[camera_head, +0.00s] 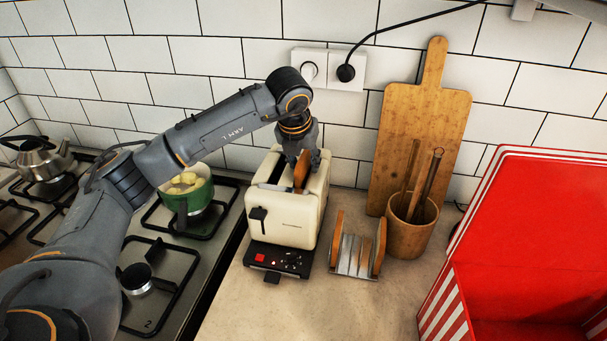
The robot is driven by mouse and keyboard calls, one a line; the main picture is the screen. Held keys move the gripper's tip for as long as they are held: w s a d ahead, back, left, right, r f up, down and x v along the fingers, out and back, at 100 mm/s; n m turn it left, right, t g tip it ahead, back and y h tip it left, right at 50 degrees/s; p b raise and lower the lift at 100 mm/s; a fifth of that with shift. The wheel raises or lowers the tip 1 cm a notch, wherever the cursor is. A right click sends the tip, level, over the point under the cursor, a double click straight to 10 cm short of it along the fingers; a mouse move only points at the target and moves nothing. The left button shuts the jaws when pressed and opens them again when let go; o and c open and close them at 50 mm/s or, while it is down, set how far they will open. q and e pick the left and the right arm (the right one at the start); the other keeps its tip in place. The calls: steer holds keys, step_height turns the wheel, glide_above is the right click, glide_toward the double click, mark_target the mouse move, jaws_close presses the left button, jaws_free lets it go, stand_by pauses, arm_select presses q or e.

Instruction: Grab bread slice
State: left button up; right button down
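A cream toaster (283,219) stands on the counter, with a black control panel at its front base. A brown bread slice (301,172) stands upright at the toaster's top slot, its upper part showing. My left gripper (303,160) points down over the toaster, with its fingers around the top of this slice. The view is too small to tell whether the fingers press on it. A metal rack (354,262) to the right of the toaster holds bread slices (379,247) at its two sides, with bare slots between. My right gripper is out of view.
A wooden cutting board (423,115) leans on the tiled wall behind a utensil cup (412,232). A red box with striped edges (530,220) fills the right. The stove at left carries a green pot (187,203) and a kettle (41,160). The front counter is clear.

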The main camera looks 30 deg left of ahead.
arm_select(q)
jaws_close()
